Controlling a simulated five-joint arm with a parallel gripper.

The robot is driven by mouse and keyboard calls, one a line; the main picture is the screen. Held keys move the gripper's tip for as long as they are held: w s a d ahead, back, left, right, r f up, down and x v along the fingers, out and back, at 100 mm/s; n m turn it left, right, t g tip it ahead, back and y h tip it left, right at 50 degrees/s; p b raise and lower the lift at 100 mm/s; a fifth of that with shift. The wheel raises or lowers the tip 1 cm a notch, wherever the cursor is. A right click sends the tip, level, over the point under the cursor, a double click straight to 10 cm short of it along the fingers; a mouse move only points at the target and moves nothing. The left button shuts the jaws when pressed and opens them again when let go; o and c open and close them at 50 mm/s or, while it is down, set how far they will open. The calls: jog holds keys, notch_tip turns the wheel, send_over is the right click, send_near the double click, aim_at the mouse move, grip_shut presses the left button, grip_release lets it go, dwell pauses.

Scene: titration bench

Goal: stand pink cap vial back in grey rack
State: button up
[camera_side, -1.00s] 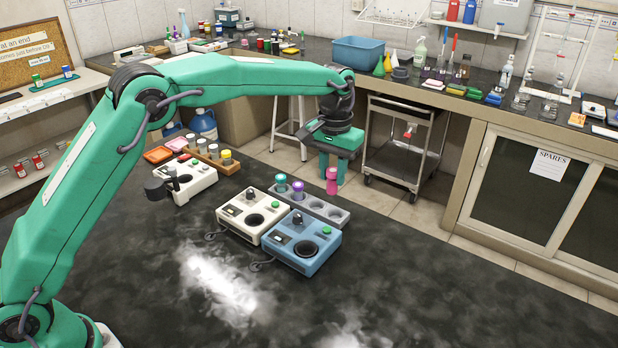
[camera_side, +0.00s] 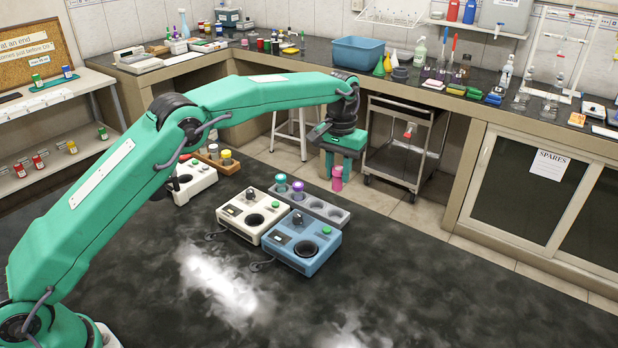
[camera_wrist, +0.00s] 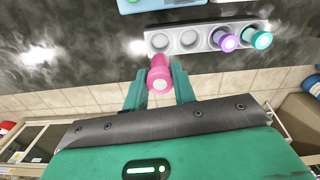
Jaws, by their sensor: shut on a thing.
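In the wrist view the pink cap vial (camera_wrist: 158,76) sits between the two green fingers, just off the long side of the rack. The grey rack (camera_side: 326,209) is a long block in one row on the dark bench. A teal cap vial (camera_side: 281,182) and a purple cap vial (camera_side: 298,190) stand in it; its two other holes are empty. The wrist view shows these empty holes in the grey rack (camera_wrist: 175,42) close to the vial.
Another white device (camera_side: 195,178) and a wooden rack (camera_side: 218,163) stand further left. Bench to the right is clear.

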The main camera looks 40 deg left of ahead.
aim_at(337, 182)
jog(key=shift+f, duration=1.35)
jog(key=shift+f, duration=0.15)
jog(key=shift+f, duration=1.9)
jog(key=shift+f, duration=1.45)
dwell(0.9)
dwell(0.3)
jog(key=o, duration=1.3)
jog(key=shift+o, duration=0.2)
jog(key=shift+r, duration=3)
